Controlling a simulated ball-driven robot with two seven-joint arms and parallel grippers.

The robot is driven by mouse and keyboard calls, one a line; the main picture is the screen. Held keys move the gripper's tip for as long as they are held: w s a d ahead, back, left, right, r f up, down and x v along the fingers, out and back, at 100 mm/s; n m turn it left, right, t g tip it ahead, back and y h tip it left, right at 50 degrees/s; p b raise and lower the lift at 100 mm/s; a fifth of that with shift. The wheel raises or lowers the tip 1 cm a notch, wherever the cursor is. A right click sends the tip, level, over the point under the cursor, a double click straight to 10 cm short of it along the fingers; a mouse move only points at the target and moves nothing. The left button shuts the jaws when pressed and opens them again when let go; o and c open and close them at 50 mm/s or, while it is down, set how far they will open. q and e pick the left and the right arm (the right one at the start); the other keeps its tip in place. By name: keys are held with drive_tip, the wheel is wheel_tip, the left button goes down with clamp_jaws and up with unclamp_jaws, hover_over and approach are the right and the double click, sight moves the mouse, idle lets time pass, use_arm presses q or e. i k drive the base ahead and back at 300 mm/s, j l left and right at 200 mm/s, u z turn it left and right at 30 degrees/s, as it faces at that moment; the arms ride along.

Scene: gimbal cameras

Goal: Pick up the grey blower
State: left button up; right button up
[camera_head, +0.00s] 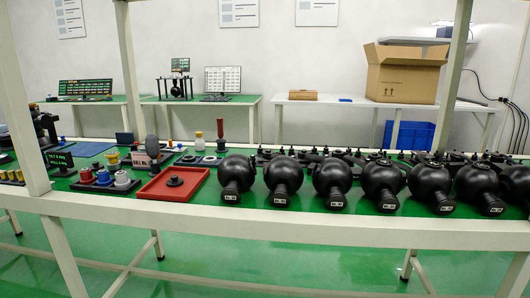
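A grey, upright, oval bulb-like thing (152,147) stands at the left of the green worktop, behind the red tray (150,190). It looks like the grey blower, but it is too small to be sure. A small black round part (175,181) lies in the red tray. Neither of my grippers is in view, and nothing is seen touching the grey thing.
A row of several black spherical gimbal cameras (332,178) fills the right of the worktop. Red, blue and white pots (104,177) stand left of the tray. A pale front rail (300,228) and upright posts (130,75) frame the bench.

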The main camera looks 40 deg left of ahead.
sight(151, 146)
drive_tip(key=u, duration=1.75)
drive_tip(key=i+j, duration=0.2)
drive_tip(key=i, duration=0.2)
